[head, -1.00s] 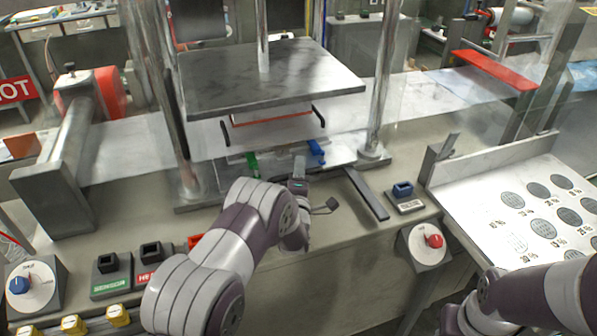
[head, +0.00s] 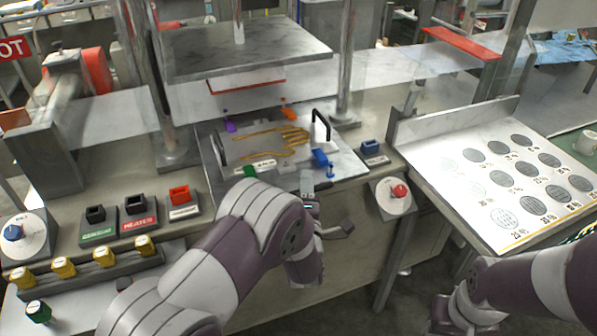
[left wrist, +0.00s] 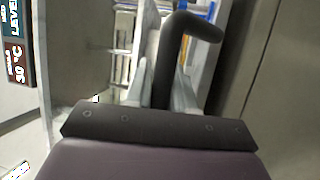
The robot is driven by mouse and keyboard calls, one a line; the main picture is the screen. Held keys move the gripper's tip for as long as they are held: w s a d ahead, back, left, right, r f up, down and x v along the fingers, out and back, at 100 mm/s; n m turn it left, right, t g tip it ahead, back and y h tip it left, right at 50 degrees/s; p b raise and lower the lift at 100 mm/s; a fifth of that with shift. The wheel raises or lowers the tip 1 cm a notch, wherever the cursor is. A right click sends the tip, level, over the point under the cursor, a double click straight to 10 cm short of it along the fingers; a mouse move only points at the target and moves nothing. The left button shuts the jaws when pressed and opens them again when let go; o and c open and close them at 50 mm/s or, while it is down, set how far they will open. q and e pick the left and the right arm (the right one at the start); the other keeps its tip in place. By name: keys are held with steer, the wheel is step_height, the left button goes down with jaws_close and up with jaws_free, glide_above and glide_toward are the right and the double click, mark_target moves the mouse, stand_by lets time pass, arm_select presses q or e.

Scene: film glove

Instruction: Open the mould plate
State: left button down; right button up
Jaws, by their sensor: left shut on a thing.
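The mould plate (head: 212,172) is a flat metal plate lying out in front of the press. Orange glove-shaped lines (head: 290,140) show on its top. Two dark upright handles stand at its sides, the left one (head: 219,148) and the right one (head: 321,124). My left gripper (head: 308,182) is at the plate's front edge. It is shut on a dark bent handle (head: 343,229), which fills the middle of the left wrist view (left wrist: 168,62). My right gripper (head: 455,318) hangs low at the lower right; its fingers are not clear.
The upper press platen (head: 240,55) hangs above and behind the plate, between steel columns. Green (head: 249,171) and blue (head: 320,158) clips sit near the plate's front. A red knob (head: 399,191) is to the right. A sloped panel (head: 480,200) bounds the right.

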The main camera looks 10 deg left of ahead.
arm_select(q)
steer(key=shift+s+d, duration=0.65)
steer(key=shift+s, duration=0.35)
steer(key=c, duration=1.1)
jaws_free()
steer(key=shift+o, duration=0.2)
steer(key=shift+s, duration=0.1)
steer(key=b+v, duration=0.1)
steer(key=v, duration=1.1)
steer(key=shift+s+f+b, duration=0.2)
steer(key=shift+s+b, duration=0.05)
steer(key=shift+b, duration=0.1)
steer(key=shift+d, duration=0.1)
